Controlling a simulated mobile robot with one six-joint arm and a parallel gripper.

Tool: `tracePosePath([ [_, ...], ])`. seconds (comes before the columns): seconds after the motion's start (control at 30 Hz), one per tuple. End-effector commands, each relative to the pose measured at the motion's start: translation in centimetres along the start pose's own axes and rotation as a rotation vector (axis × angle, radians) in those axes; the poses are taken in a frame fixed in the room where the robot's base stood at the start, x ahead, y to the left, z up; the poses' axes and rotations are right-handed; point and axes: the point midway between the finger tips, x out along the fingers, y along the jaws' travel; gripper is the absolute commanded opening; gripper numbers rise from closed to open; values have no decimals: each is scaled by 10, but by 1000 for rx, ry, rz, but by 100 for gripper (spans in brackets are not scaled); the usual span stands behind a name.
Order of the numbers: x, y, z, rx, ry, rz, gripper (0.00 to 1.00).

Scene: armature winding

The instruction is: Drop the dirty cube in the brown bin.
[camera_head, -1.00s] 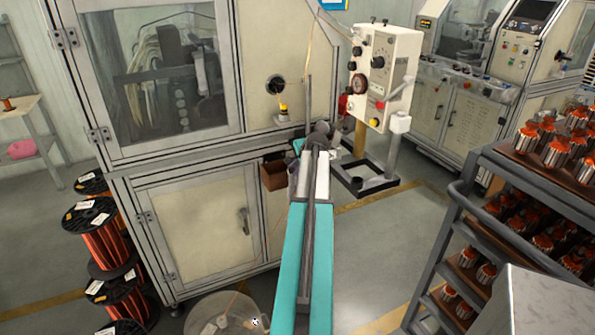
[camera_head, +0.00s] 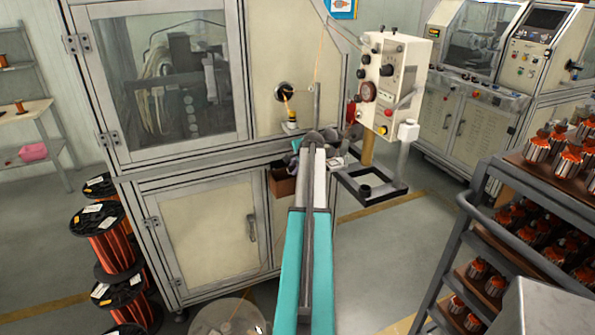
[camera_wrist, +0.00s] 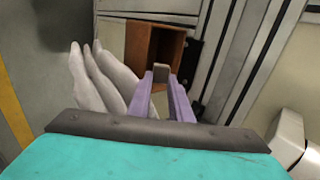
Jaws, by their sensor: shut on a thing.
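My gripper (camera_wrist: 161,80) has purple fingers and is shut on a small brownish-grey cube (camera_wrist: 161,72) at its tips in the wrist view. The brown bin (camera_wrist: 176,42) is open and shows just beyond the cube, which overlaps its near part in the picture; I cannot tell the height between them. In the head view the brown bin (camera_head: 282,184) is at the front of the large machine, left of my arm's far end. My gripper is mostly hidden behind my arm there, and the cube is not visible.
A beige box (camera_wrist: 110,40) adjoins the bin. Pale finger-like shapes (camera_wrist: 105,78) lie left of my gripper. The machine (camera_head: 205,215) stands close behind the bin. A control box on a stand (camera_head: 392,85) is to the right, and a rack of armatures (camera_head: 520,205) is nearer right.

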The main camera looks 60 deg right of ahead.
Motion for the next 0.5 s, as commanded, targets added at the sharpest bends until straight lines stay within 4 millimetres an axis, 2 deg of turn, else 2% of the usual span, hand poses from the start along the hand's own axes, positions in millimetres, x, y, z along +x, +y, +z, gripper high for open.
tracePosePath([
  [0.2,13,-12,-1,1,0,0,0],
  [0.5,21,-20,-1,0,0,1,0],
])
